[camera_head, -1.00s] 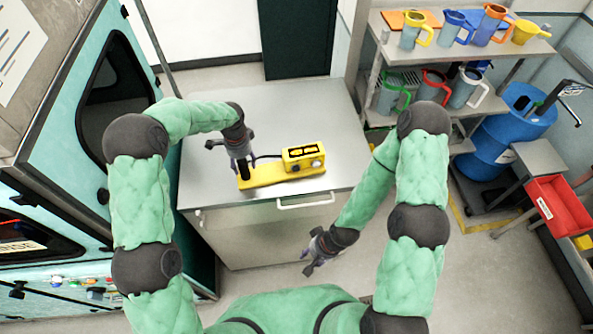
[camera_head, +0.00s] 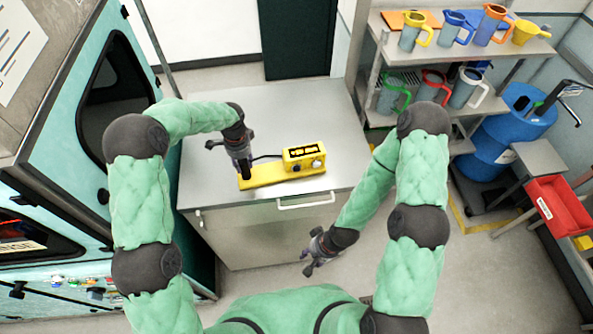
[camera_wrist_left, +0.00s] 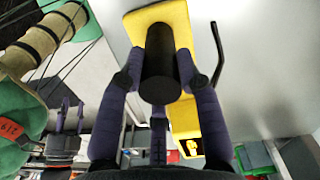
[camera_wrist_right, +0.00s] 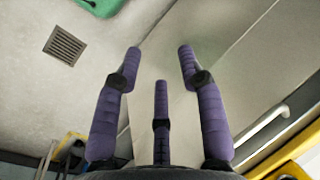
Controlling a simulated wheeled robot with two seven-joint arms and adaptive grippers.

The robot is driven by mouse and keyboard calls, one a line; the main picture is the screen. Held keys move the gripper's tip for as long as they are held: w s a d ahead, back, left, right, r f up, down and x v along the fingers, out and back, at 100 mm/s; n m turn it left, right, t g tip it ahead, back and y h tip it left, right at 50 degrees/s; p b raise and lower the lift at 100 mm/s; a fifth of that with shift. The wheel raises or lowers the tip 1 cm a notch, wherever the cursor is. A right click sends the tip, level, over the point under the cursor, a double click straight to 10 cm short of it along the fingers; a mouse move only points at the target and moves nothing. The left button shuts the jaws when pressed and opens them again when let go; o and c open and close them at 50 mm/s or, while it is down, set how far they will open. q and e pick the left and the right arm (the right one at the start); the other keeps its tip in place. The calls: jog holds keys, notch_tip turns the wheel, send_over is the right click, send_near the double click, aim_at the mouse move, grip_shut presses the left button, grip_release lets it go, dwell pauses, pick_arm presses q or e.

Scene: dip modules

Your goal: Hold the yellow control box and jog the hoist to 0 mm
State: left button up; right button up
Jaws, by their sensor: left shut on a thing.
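The yellow control box (camera_head: 303,157) lies on the steel cabinet top, with a dark display and a knob on its raised right end. Its flat yellow base stretches left to an upright black handle (camera_head: 244,171). My left gripper (camera_head: 242,163) points down at this handle. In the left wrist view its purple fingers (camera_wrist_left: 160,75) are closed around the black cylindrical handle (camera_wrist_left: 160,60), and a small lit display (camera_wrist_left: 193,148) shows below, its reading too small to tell. My right gripper (camera_head: 312,262) hangs in front of the cabinet, fingers apart and empty in the right wrist view (camera_wrist_right: 160,75).
The steel cabinet top (camera_head: 225,195) is otherwise clear, with a handle (camera_head: 305,201) on its front. A rack with several jugs (camera_head: 470,75), a blue drum (camera_head: 500,135) and a red bin (camera_head: 560,208) stand at right. A teal machine (camera_head: 60,130) stands at left.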

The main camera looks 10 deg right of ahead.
grip_shut()
dwell(1.1)
